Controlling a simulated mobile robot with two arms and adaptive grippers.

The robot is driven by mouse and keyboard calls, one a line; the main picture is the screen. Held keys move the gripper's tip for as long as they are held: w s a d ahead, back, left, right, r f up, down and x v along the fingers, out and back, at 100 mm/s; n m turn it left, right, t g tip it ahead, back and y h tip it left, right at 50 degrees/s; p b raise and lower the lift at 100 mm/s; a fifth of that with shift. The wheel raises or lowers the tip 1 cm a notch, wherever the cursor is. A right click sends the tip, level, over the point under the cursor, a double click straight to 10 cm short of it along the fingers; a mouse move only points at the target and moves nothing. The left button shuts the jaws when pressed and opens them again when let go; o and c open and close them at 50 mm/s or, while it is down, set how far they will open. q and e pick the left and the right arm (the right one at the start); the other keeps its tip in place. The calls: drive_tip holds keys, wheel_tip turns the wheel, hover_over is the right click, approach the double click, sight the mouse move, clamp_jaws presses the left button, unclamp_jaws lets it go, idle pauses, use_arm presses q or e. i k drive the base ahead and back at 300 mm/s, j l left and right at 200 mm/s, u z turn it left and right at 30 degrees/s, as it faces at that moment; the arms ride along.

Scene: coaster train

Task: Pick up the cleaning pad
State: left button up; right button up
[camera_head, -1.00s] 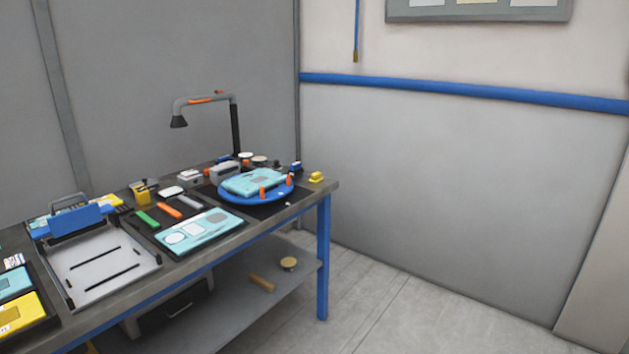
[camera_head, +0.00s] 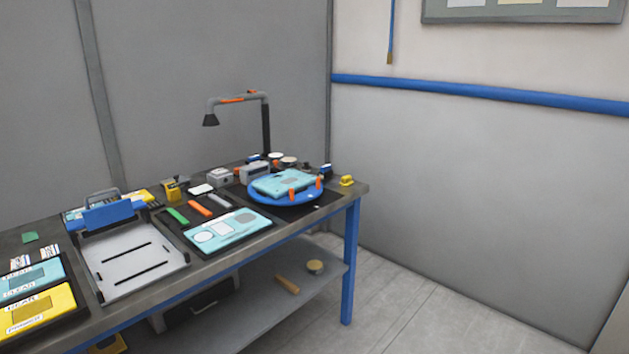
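A small flat green piece (camera_head: 30,238) lies on the workbench (camera_head: 335,190) at the far left, behind the labelled panels; it may be the cleaning pad, but I cannot tell for sure. A small white flat piece (camera_head: 201,189) lies farther along the bench, near the back edge. Neither of my grippers is in view.
A grey tray (camera_head: 130,265) with a blue clamp (camera_head: 108,216) stands on the bench. A blue turntable (camera_head: 285,198) bears a light-blue panel under an arched lamp (camera_head: 238,100). Yellow (camera_head: 40,308) and light-blue panels lie at front left. Floor is clear at right.

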sight(346, 181)
drive_tip(key=i+l+u, duration=0.35)
drive_tip(key=i+l, duration=0.25)
drive_tip(key=i+l+u, duration=0.35)
drive_tip(key=i+l, duration=0.3)
drive_tip(key=l, duration=0.1)
